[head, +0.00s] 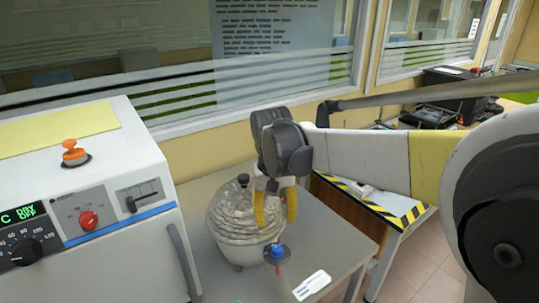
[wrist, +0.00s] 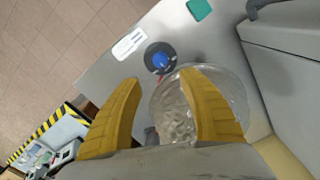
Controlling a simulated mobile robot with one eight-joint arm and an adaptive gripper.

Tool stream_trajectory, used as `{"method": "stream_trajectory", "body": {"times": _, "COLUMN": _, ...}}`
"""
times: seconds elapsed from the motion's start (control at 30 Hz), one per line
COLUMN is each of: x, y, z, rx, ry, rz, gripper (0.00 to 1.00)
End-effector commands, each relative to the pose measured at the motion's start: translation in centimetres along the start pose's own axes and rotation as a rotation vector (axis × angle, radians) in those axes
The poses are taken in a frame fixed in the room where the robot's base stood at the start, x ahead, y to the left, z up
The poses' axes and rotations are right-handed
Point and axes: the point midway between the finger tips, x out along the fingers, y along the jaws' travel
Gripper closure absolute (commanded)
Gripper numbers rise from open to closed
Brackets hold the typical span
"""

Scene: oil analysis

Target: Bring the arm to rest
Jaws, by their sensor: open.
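My arm (head: 370,158) reaches in from the right, and my gripper (head: 275,206) points down over the grey table (head: 335,235). Its two yellow fingers are spread with nothing between them. In the wrist view my gripper (wrist: 160,80) is also open. A round glass vessel (head: 225,220) with a dark knob on its lid stands behind and left of the fingers in the head view. The vessel (wrist: 165,112) shows partly behind the right finger in the wrist view. I cannot tell whether a finger touches it.
A blue-topped item on a dark round base (head: 277,252) and a white flat item (head: 312,285) are near the table's front. A white oven-like cabinet (head: 110,160) stands left. A hazard-striped table (head: 350,205) is behind right. A windowed wall (head: 200,150) closes the back.

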Motion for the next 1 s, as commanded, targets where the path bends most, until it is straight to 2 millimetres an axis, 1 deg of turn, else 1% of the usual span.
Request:
{"method": "stream_trajectory", "body": {"times": 0.07, "x": -0.5, "y": 0.7, "z": 0.7, "rx": 0.006, "ry": 0.018, "rz": -0.005, "gripper": 0.51}}
{"method": "stream_trajectory", "body": {"times": 0.17, "x": -1.5, "y": 2.6, "z": 2.4, "rx": 0.02, "ry": 0.069, "rz": -0.017, "gripper": 0.51}}
{"method": "stream_trajectory", "body": {"times": 0.27, "x": -2.7, "y": 5.2, "z": 5.2, "rx": 0.04, "ry": 0.151, "rz": -0.031, "gripper": 0.51}}
{"method": "stream_trajectory", "body": {"times": 0.3, "x": -3.0, "y": 6.2, "z": 6.4, "rx": 0.049, "ry": 0.187, "rz": -0.035, "gripper": 0.51}}
{"method": "stream_trajectory", "body": {"times": 0.37, "x": -3.3, "y": 7.6, "z": 8.3, "rx": 0.062, "ry": 0.243, "rz": -0.04, "gripper": 0.51}}
{"method": "stream_trajectory", "body": {"times": 0.4, "x": -3.4, "y": 8.4, "z": 9.6, "rx": 0.071, "ry": 0.279, "rz": -0.041, "gripper": 0.51}}
{"method": "stream_trajectory", "body": {"times": 0.47, "x": -3.3, "y": 9.6, "z": 11.5, "rx": 0.084, "ry": 0.335, "rz": -0.042, "gripper": 0.51}}
{"method": "stream_trajectory", "body": {"times": 0.5, "x": -3.1, "y": 10.3, "z": 12.7, "rx": 0.092, "ry": 0.372, "rz": -0.041, "gripper": 0.51}}
{"method": "stream_trajectory", "body": {"times": 0.6, "x": -2.3, "y": 11.8, "z": 15.5, "rx": 0.113, "ry": 0.458, "rz": -0.032, "gripper": 0.51}}
{"method": "stream_trajectory", "body": {"times": 0.7, "x": -1.3, "y": 12.8, "z": 17.7, "rx": 0.129, "ry": 0.528, "rz": -0.021, "gripper": 0.51}}
{"method": "stream_trajectory", "body": {"times": 0.83, "x": -0.3, "y": 13.5, "z": 19.2, "rx": 0.142, "ry": 0.588, "rz": -0.008, "gripper": 0.51}}
{"method": "stream_trajectory", "body": {"times": 1.0, "x": 0.1, "y": 13.8, "z": 19.8, "rx": 0.146, "ry": 0.612, "rz": -0.002, "gripper": 0.51}}
